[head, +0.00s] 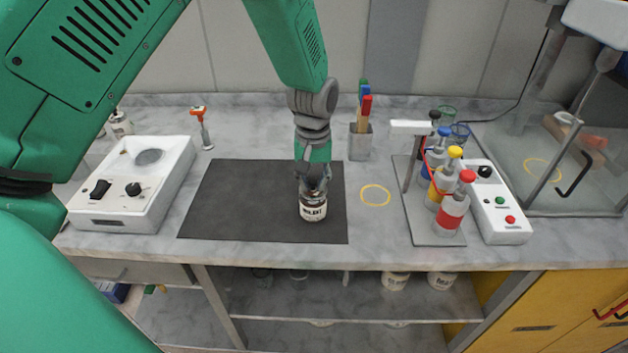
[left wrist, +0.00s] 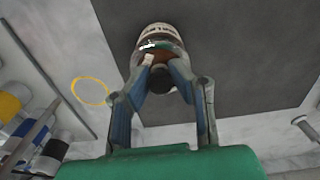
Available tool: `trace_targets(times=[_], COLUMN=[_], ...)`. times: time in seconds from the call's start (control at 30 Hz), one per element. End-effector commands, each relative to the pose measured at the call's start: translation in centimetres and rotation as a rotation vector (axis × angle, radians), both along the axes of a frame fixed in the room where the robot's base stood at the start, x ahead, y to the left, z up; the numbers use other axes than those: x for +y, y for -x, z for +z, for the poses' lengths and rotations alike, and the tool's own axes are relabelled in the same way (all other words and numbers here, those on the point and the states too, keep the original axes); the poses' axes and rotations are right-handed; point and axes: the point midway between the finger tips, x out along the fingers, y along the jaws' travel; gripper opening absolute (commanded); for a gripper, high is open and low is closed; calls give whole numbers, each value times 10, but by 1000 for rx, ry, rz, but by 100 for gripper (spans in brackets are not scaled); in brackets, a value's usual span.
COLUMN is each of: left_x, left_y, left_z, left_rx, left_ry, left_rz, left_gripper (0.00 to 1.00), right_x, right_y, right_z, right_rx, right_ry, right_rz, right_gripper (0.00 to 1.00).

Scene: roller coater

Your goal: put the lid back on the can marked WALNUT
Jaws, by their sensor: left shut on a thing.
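A small white can (head: 313,207) with a dark-lettered label, which looks like WALNUT, stands upright on the dark mat (head: 230,205). The can also shows at the top of the left wrist view (left wrist: 160,32), with a brown area at its top. My left gripper (head: 314,183) points straight down over the can. In the left wrist view its fingers (left wrist: 160,72) close around a dark round piece (left wrist: 157,82), which looks like the lid's knob. The fingers hide much of the lid, and I cannot tell whether it sits fully on the rim. My right gripper is out of view.
A white device (head: 133,185) stands at the left, near an orange-topped tool (head: 201,127). A yellow ring (head: 375,195) marks bare counter right of the mat. Colour-capped bottles (head: 452,212) stand on a rack beside it. More cans (head: 441,280) are on the shelf below.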

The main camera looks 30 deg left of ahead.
Motion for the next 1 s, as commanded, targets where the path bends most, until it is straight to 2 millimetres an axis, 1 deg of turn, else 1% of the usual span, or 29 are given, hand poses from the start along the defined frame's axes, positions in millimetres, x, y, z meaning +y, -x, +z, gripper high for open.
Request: trace_targets(times=[0.3, 0.63, 1.0], left_x=[0, 0, 0], left_y=[0, 0, 0], left_z=[0, 1, 0], left_rx=[0, -1, 0], left_ry=[0, -1, 0], left_rz=[0, 0, 0], left_gripper=[0, 0, 0], right_x=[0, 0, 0], right_y=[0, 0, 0], right_z=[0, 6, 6], right_rx=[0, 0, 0], right_ry=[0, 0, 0], right_rz=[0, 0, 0], right_gripper=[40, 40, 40])
